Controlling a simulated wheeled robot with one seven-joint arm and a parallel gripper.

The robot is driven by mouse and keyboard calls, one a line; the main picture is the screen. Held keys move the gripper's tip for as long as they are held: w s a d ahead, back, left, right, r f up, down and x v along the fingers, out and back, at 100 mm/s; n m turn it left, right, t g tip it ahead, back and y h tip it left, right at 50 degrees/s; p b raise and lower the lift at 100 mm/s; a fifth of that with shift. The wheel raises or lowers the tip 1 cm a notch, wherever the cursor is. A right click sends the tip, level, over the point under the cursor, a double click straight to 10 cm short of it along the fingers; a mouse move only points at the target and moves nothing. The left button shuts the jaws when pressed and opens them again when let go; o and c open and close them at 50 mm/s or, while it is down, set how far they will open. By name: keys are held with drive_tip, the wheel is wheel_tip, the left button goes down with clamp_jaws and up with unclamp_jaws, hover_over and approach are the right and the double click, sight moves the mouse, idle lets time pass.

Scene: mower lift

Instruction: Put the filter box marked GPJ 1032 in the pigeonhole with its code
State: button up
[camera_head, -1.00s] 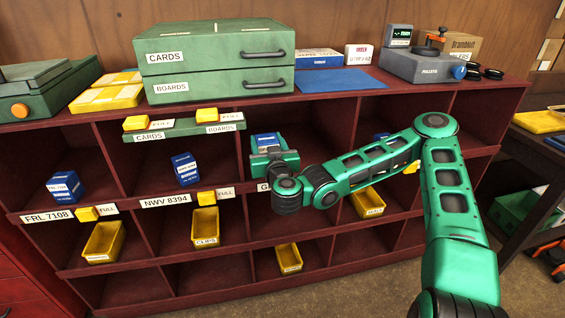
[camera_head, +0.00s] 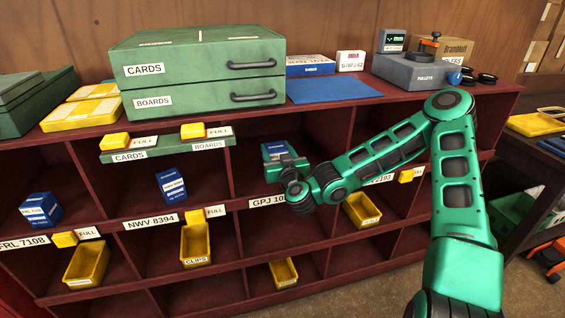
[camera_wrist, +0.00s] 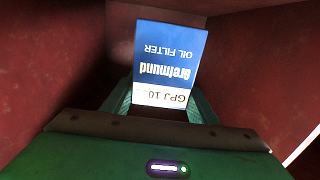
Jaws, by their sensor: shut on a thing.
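My wrist hides the end of that label. The box's blue top (camera_head: 277,147) shows in the head view. Red walls surround it in the wrist view; I cannot tell whether it touches the floor.
Other blue boxes stand in the FRL 7108 pigeonhole (camera_head: 40,210) and the NWV 8394 pigeonhole (camera_head: 171,186). Yellow bins (camera_head: 195,243) stand in the lower row. The CARDS and BOARDS drawers (camera_head: 200,72) stand on top. Upright dividers flank my gripper.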

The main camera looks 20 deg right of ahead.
drive_tip(key=shift+w+d+f, duration=0.15)
drive_tip(key=shift+w+d, duration=0.05)
drive_tip(key=shift+d, duration=0.35)
drive_tip(key=shift+w+d+f, duration=0.25)
drive_tip(key=shift+d+f, duration=0.1)
drive_tip(key=shift+f, duration=0.15)
drive_tip(key=shift+w+d+f, duration=0.15)
drive_tip(key=shift+w+d, duration=0.1)
drive_tip(key=shift+d, duration=0.3)
drive_tip(key=shift+d+f, duration=0.1)
drive_tip(key=shift+f, duration=1.95)
drive_tip(key=o, duration=1.3)
